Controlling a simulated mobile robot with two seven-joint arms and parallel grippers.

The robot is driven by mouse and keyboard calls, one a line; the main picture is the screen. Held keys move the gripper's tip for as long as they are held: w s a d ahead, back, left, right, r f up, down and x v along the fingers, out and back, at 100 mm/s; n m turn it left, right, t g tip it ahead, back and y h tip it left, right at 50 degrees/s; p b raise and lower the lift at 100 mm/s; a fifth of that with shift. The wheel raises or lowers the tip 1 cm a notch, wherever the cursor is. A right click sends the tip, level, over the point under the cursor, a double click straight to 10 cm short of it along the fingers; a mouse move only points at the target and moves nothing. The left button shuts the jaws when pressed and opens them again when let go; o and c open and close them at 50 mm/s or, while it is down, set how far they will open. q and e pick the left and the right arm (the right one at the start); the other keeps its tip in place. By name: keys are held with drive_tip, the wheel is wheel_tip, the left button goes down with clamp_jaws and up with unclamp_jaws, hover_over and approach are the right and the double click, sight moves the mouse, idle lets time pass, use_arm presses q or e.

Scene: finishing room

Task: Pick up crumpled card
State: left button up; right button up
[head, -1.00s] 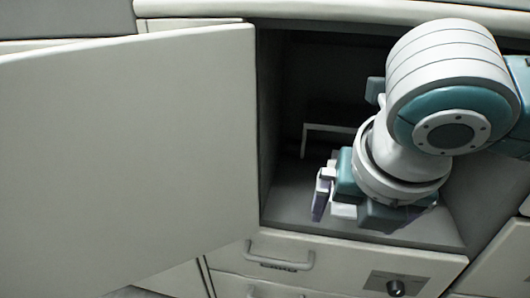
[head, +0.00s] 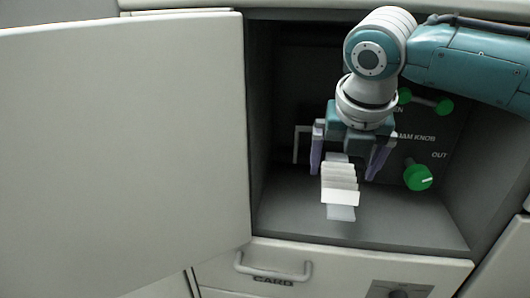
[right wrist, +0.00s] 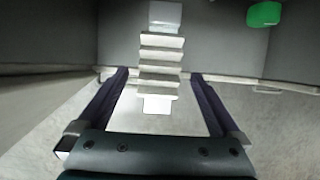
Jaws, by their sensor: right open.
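The crumpled card (head: 340,184) is a pale strip with zigzag folds inside the open compartment, its near end lying toward the compartment's front. My right gripper (head: 342,170) is open, with its purple fingers apart on either side of the card's far part. In the right wrist view, the card (right wrist: 161,55) runs away from between the open fingers (right wrist: 160,78), with clear gaps on both sides. The fingers do not touch it there. My left gripper is not in view.
A large open door (head: 120,150) fills the left side. Green knobs (head: 418,177) stand on the compartment's dark back panel, right of my gripper. A drawer with a handle (head: 272,268) marked CARD is below. The compartment floor (head: 400,222) is bare at right.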

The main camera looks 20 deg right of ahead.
sight(339, 180)
drive_tip(key=x, duration=0.3)
drive_tip(key=shift+b, duration=0.4)
drive_tip(key=shift+r, duration=0.1)
drive_tip(key=c, duration=1.3)
drive_tip(key=shift+o, duration=0.2)
drive_tip(key=shift+r, duration=0.1)
